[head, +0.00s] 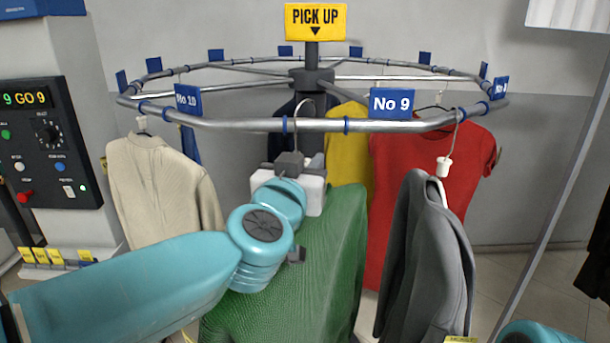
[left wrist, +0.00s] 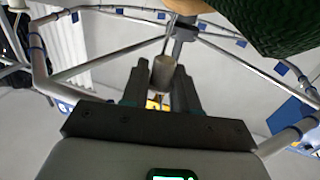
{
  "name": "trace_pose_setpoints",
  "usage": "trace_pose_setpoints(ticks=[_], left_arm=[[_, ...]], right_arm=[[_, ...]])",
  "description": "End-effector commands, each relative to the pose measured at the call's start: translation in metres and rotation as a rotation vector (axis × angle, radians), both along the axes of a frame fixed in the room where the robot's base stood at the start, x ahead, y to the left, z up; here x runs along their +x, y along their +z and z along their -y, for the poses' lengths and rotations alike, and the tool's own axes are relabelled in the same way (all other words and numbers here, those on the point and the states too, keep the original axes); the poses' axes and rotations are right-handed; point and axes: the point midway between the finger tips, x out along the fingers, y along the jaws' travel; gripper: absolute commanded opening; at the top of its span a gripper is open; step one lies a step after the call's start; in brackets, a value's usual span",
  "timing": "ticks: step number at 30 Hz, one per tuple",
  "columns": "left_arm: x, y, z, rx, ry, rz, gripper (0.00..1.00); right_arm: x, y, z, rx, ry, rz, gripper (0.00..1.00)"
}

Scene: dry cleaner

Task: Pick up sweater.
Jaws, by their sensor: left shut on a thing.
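The green knit sweater (head: 325,240) hangs at the middle of the head view, partly hidden behind my left arm. Its thin hanger hook (head: 304,104) rises to the front rail; I cannot tell whether it still rests on it. My left gripper (head: 290,160) is at the hanger neck, just above the sweater. In the left wrist view its jaws (left wrist: 161,85) are shut on a pale cylindrical grip (left wrist: 162,72) of the hanger, and green knit (left wrist: 275,25) shows at the top right. My right gripper is out of view.
A round rail (head: 240,125) carries blue tags, including No 9 (head: 392,103). A grey jacket (head: 425,260) hangs close on the right, a red shirt (head: 410,160) behind it, and a beige jacket (head: 165,190) left. A control panel (head: 45,145) stands far left.

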Motion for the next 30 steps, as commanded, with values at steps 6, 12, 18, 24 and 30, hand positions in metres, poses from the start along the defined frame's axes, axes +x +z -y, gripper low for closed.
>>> trace_pose_setpoints(ticks=[6, 12, 18, 24, 30], left_arm=[[-0.002, 0.017, 0.000, 0.000, -0.001, 0.003, 0.00], [-0.019, 0.015, -0.004, -0.001, -0.001, 0.004, 0.00], [-0.044, 0.016, -0.011, -0.002, -0.002, 0.006, 0.00], [-0.088, 0.016, -0.023, -0.003, -0.003, 0.005, 0.00], [-0.139, 0.017, -0.036, -0.003, -0.004, 0.006, 0.00]], right_arm=[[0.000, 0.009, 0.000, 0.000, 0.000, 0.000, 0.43], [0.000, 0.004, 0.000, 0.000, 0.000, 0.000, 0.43], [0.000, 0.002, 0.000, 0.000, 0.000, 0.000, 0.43], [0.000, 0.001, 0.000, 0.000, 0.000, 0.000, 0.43], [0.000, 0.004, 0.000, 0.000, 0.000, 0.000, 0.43]])
